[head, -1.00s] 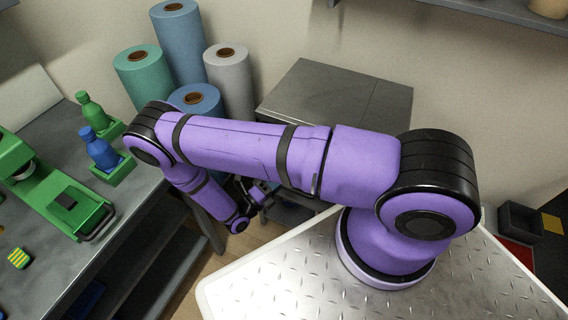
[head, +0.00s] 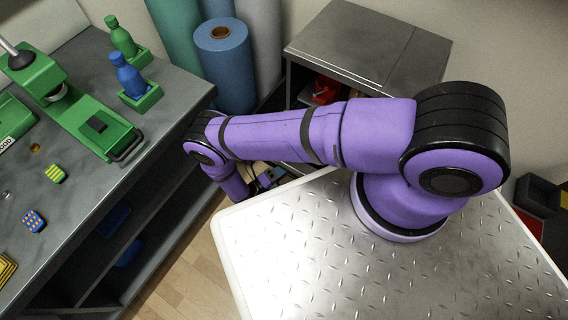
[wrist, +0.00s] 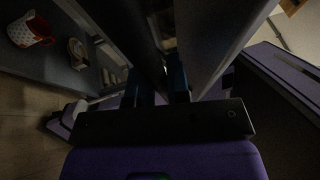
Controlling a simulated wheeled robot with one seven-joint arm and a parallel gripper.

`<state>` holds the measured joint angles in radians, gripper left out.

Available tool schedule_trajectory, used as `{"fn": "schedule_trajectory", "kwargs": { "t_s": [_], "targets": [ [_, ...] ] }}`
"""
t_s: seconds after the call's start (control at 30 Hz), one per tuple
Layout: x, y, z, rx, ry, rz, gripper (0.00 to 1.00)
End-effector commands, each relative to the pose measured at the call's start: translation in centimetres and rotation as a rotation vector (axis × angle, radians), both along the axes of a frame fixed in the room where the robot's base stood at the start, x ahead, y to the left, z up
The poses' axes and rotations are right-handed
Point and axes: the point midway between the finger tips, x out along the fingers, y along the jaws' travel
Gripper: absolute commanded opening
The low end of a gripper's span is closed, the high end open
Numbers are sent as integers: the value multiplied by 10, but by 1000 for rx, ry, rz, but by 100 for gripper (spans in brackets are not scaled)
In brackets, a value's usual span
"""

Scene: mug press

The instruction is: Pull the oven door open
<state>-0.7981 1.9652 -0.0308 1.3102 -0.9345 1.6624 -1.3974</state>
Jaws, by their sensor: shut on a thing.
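The oven is the grey metal cabinet (head: 368,45) at the upper right of the head view, and its front is partly covered by my arm. A dark opening shows under its top, with a red thing (head: 325,90) inside, so the door stands at least partly open. In the wrist view my gripper (wrist: 157,84) is shut on the oven door handle, between two dark fingers. A grey panel (wrist: 212,40), which looks like the door, runs up beside the fingers. The handle itself is dark and mostly hidden. In the head view my gripper is mostly hidden behind my arm.
A red and white mug (wrist: 30,30) stands on a grey surface in the wrist view. The workbench (head: 70,225) is at the left with a green press (head: 85,115) and bottles in green holders (head: 141,97). Rolls (head: 225,65) stand behind. Some wooden floor (head: 185,265) is clear.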

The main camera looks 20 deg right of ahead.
Motion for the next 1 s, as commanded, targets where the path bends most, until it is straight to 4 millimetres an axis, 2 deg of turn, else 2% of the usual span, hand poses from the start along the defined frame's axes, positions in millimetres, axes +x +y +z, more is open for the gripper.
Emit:
{"fn": "schedule_trajectory", "kwargs": {
  "t_s": [0.17,0.53,0.57,0.67,1.0],
  "targets": [
    [0,1,-7,0,0,0,0],
    [0,1,-7,0,0,0,0],
    [0,1,-7,0,0,0,19],
    [0,1,-7,0,0,0,41],
    [-1,5,-8,0,-1,1,41]
  ]
}}
